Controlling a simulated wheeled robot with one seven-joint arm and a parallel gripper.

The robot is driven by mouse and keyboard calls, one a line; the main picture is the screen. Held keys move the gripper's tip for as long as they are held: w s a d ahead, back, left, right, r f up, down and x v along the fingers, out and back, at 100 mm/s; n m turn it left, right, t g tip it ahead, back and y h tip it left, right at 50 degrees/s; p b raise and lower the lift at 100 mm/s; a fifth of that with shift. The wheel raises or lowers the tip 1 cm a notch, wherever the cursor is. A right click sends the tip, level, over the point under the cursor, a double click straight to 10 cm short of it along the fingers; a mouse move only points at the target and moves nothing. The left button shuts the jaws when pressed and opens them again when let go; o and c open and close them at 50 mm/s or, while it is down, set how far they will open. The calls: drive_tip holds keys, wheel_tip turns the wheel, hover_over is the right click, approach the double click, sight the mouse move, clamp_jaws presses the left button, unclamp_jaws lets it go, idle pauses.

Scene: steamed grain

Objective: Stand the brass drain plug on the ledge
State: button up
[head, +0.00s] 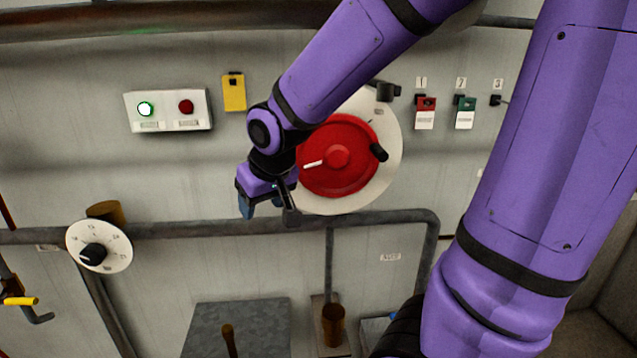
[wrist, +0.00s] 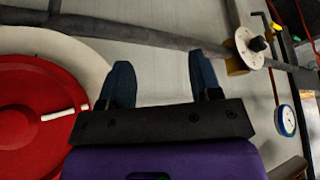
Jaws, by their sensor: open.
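My gripper (head: 264,207) is raised in front of the wall, left of the red wheel and just above the horizontal pipe. In the wrist view its two blue fingers (wrist: 160,68) are apart with nothing between them. A brown, brass-like cylinder (head: 333,325) stands upright on a narrow grey plate at the bottom of the head view. A thinner brown post (head: 228,340) shows in front of a flat grey surface (head: 240,312), cut off by the frame. I cannot tell which is the drain plug, or whether the grey surface is the ledge. Neither brown piece shows in the wrist view.
A red wheel (head: 352,178) on a white disc is close right of my gripper. A grey pipe (head: 190,229) runs along the wall. A white dial (head: 99,247), a two-lamp panel (head: 168,111), a yellow box (head: 234,93) and several tagged fittings are on the wall.

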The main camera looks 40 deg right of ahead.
drive_tip(key=s+r, duration=0.4)
drive_tip(key=s, duration=0.4)
drive_tip(key=s+r, duration=0.5)
drive_tip(key=s, duration=0.2)
drive_tip(key=shift+s+a, duration=0.15)
drive_tip(key=shift+s, duration=0.25)
drive_tip(key=shift+r, duration=0.1)
